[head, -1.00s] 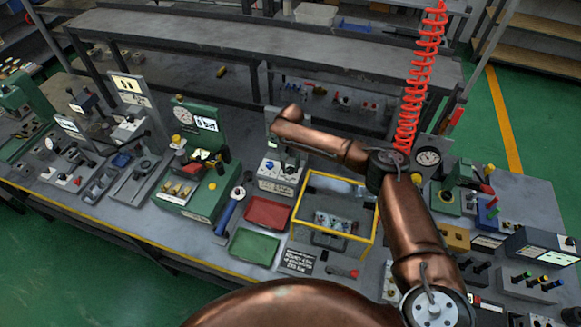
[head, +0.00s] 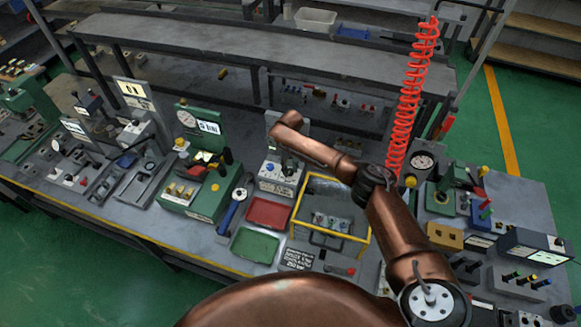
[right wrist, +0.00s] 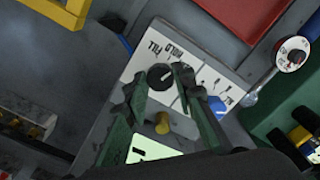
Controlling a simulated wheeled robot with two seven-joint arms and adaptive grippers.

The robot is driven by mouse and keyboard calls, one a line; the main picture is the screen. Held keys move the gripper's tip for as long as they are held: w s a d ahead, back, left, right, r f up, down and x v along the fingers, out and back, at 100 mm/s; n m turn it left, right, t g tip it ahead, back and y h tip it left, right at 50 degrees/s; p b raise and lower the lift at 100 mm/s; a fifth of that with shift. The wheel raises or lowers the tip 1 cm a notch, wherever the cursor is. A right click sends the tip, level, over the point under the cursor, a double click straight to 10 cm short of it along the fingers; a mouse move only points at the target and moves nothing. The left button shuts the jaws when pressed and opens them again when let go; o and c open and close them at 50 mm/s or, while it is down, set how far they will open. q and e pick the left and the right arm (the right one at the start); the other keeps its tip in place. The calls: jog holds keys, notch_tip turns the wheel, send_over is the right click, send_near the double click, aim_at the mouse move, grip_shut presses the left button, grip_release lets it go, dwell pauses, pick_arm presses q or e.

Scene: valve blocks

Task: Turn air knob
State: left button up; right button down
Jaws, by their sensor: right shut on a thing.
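A unit with a white panel (head: 279,183) stands on the bench, under the end of my right arm in the head view. In the right wrist view its panel (right wrist: 183,64) carries lettering such as FILL and HOLD. A round black knob (right wrist: 160,77) with a pale pointer mark sits on it. A blue knob (right wrist: 217,105) is to its right and a small yellow knob (right wrist: 162,124) is below. My right gripper (right wrist: 157,80) has its green fingers on either side of the black knob, shut on it. Exact contact is hard to see. My left gripper is not in view.
A yellow-rimmed crate (head: 328,248) stands just right of the unit. Red (head: 268,213) and green (head: 254,246) trays lie in front. A blue-handled tool (head: 229,216) and a green gauge station (head: 195,200) are to the left. A red coiled hose (head: 410,100) hangs at the right.

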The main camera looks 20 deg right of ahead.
aim_at(290, 171)
jog(key=n+p, duration=0.1)
jog(key=n, duration=0.5)
jog(key=shift+n, duration=0.3)
jog(key=n, duration=0.5)
jog(key=shift+n, duration=0.4)
jog(key=c, duration=1.6)
grip_release()
jog(key=shift+r, duration=0.1)
notch_tip(290, 171, up, 12)
jog(key=shift+f, duration=0.1)
